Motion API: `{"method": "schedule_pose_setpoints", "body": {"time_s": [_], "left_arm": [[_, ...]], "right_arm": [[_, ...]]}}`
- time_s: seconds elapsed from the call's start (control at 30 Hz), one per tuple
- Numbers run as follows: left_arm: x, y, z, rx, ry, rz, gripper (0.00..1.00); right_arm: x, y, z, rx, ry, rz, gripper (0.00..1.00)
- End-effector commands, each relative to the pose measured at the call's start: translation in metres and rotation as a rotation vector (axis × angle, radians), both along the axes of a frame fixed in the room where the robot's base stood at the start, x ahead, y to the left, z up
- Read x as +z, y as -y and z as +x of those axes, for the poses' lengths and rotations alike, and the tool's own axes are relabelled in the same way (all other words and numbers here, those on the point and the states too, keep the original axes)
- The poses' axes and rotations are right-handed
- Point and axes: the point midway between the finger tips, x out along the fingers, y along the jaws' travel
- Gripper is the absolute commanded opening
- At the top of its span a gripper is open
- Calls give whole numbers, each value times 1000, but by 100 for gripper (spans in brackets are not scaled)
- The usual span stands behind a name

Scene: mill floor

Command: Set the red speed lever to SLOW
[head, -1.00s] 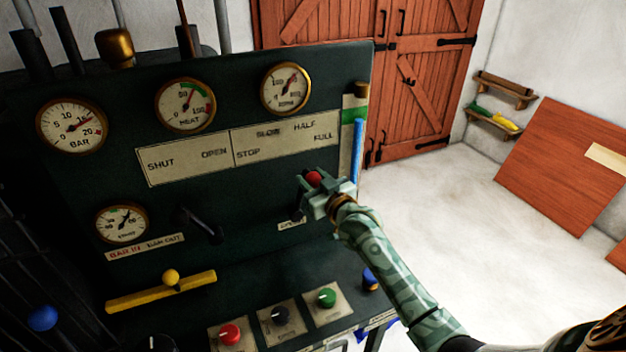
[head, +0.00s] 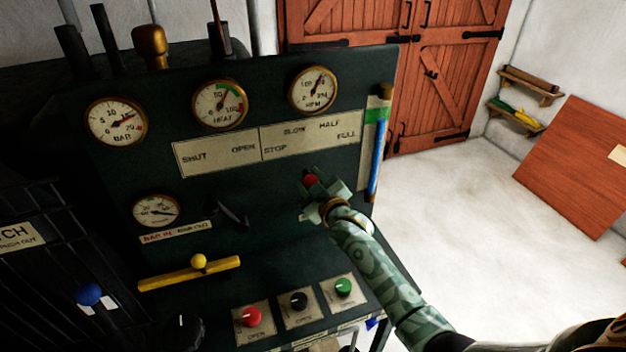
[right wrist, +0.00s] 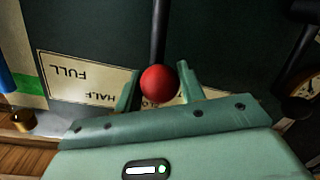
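The red speed lever's round knob (head: 311,180) shows below the scale plate (head: 314,137) marked STOP, SLOW, HALF and FULL. In the head view the knob is between SLOW and HALF across the picture. The plate (right wrist: 68,84) is upside down there, and the knob partly covers the SLOW word. My left gripper is not in view.
A black lever (head: 232,214) stands left of mine under SHUT and OPEN. A yellow bar (head: 190,274) and red (head: 249,317), black (head: 298,300) and green (head: 344,287) knobs are lower down. A blue tube (head: 377,160) stands right of the plate. Floor is clear at right.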

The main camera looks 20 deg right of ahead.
Motion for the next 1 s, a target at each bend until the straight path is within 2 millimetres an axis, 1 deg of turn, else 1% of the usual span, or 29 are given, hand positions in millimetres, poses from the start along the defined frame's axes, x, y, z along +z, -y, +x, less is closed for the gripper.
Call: {"method": "schedule_pose_setpoints", "body": {"time_s": [0.03,0.07,0.33,0.47,0.57,0.8,0.9,1.0], "left_arm": [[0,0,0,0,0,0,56],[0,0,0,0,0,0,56],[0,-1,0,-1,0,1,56],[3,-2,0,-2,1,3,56],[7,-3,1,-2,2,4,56],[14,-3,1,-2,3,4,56],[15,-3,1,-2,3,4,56],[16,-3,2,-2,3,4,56]], "right_arm": [[0,0,0,-1,-1,0,54],[0,0,0,-1,-1,1,58],[0,0,-1,-1,-1,2,58],[0,1,-11,0,-1,2,58],[2,2,-29,0,-2,1,58],[4,4,-96,0,-4,1,58],[5,5,-120,0,-4,2,58],[6,6,-140,0,-2,2,58]]}}
